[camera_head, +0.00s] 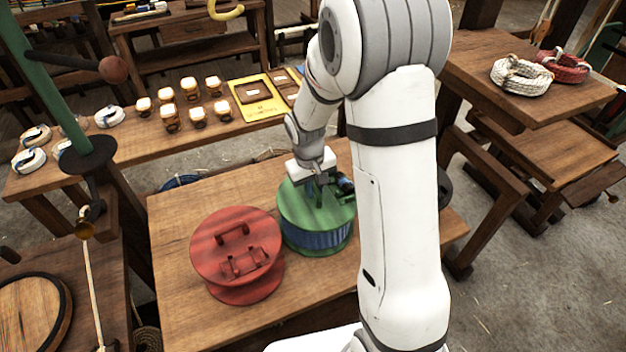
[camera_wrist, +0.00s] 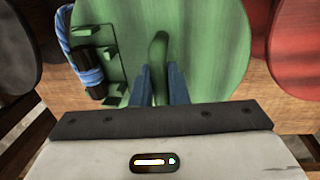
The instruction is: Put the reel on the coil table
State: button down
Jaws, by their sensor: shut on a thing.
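A green reel (camera_head: 295,213) wound with blue line stands upright on the middle wooden table. My gripper (camera_head: 319,180) is above its top flange, with the fingers pointing down. In the wrist view the gripper (camera_wrist: 160,88) is shut on the green handle (camera_wrist: 158,48) of the reel. A dark peg wrapped in blue cord (camera_wrist: 88,65) sits on the flange beside the handle. A table at the right (camera_head: 468,58) bears a white rope coil (camera_head: 520,76) and a red rope coil (camera_head: 562,66). My arm hides part of the middle table and the reel's right surroundings.
A red reel (camera_head: 235,240) stands close to the left of the green one. Behind is a bench (camera_head: 150,150) with several small jars, white-topped items and a yellow tray (camera_head: 258,110). A green post (camera_head: 60,100) rises at the left. Floor shows at right.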

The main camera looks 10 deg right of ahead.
jog(key=c, duration=1.4)
grip_release()
jog(key=shift+s, duration=0.1)
notch_tip(320, 180, up, 11)
jog(key=a, duration=0.1)
jog(key=s+d+r+m+t, duration=0.1)
jog(key=s+r, duration=0.2)
jog(key=s, duration=0.7)
jog(key=s+d+r+m+t+y, duration=0.1)
jog(key=s+r, duration=0.3)
jog(key=s, duration=0.6)
jog(key=shift+d+t+b, duration=0.35)
jog(key=shift+t+b, duration=0.1)
jog(key=shift+t, duration=0.05)
